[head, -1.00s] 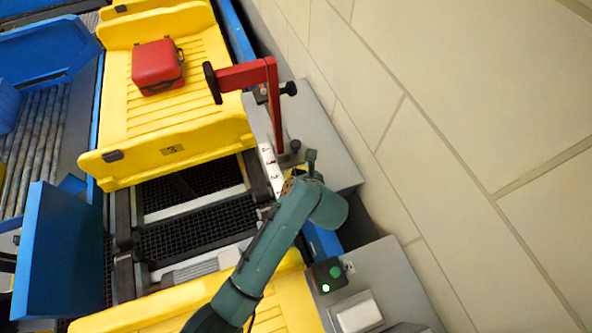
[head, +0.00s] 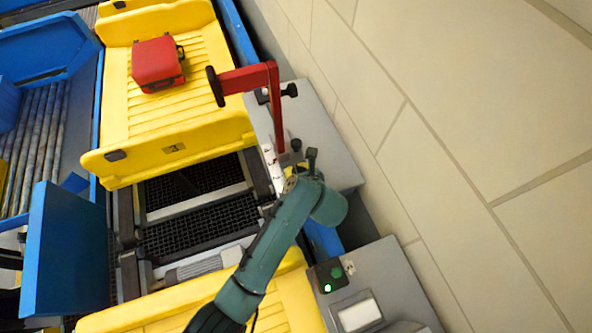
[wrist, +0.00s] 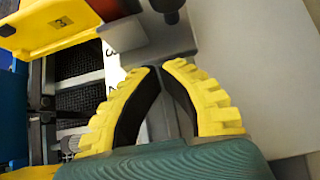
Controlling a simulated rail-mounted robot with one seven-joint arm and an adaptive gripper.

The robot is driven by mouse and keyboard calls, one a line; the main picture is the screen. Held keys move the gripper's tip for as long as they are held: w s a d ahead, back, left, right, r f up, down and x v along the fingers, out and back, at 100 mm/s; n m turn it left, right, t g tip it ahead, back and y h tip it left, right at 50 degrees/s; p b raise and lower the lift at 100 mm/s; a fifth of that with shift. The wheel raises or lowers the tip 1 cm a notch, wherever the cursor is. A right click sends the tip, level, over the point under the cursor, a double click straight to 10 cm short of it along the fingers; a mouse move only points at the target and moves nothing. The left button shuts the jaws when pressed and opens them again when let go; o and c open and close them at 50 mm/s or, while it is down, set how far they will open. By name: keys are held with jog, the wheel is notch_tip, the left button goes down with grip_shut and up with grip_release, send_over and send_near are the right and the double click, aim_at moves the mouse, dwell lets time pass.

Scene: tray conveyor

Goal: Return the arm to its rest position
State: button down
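My arm (head: 268,250), dark green, reaches up from the bottom of the head view, its end over the conveyor's right side by the grey housing. My gripper (wrist: 160,69) shows in the wrist view with yellow ribbed fingers and black inner pads. The fingertips come together with nothing seen between them, so it looks shut and empty. It is above the grey housing's surface, and I cannot tell the height. In the head view the fingers are mostly hidden by my arm.
A red case (head: 157,64) lies on the yellow tray (head: 190,150) marked 3.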

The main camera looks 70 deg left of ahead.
aim_at(578, 241)
jog(key=v, duration=1.1)
jog(key=shift+d+r, duration=0.1)
